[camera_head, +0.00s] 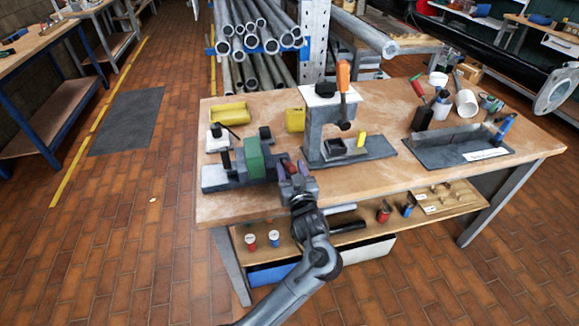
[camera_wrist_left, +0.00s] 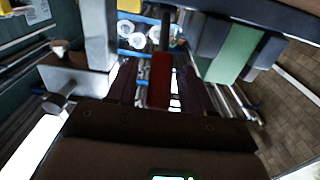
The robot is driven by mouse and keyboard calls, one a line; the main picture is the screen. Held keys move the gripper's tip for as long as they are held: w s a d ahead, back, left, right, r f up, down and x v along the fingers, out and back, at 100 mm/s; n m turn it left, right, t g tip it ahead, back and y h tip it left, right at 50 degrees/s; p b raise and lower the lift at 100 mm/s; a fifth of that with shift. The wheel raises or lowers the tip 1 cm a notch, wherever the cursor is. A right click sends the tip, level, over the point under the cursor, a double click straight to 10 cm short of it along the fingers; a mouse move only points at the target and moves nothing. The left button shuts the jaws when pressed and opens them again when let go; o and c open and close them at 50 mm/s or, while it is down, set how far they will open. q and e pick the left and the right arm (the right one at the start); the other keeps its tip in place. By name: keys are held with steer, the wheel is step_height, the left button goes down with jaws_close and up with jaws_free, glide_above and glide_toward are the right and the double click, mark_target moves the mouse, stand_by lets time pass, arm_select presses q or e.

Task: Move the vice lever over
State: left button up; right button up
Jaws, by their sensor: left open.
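The vice (camera_head: 215,176) is a grey and dark block assembly at the left of the workbench, with a green block (camera_head: 254,157) in it. The green block also shows at the upper right in the left wrist view (camera_wrist_left: 236,55). A red lever grip (camera_wrist_left: 160,82) on a dark rod, apparently the vice lever, stands in the middle of the left wrist view. My left gripper (camera_head: 292,169) is open at the vice's right end. Its purple-dark fingers lie on either side of the red grip; contact cannot be told. My right gripper is not in view.
A press (camera_head: 315,125) with an orange-handled lever (camera_head: 343,78) stands close to the right of my gripper. Yellow bins (camera_head: 230,113) are behind the vice. A dark tray (camera_head: 445,150) and tools are at the right. Bare wood (camera_head: 400,183) lies along the front right.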

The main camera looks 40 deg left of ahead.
arm_select(q)
steer(key=shift+w+a, duration=0.2)
steer(key=shift+a, duration=0.15)
steer(key=shift+d, duration=0.1)
steer(key=shift+c, duration=1)
jaws_close()
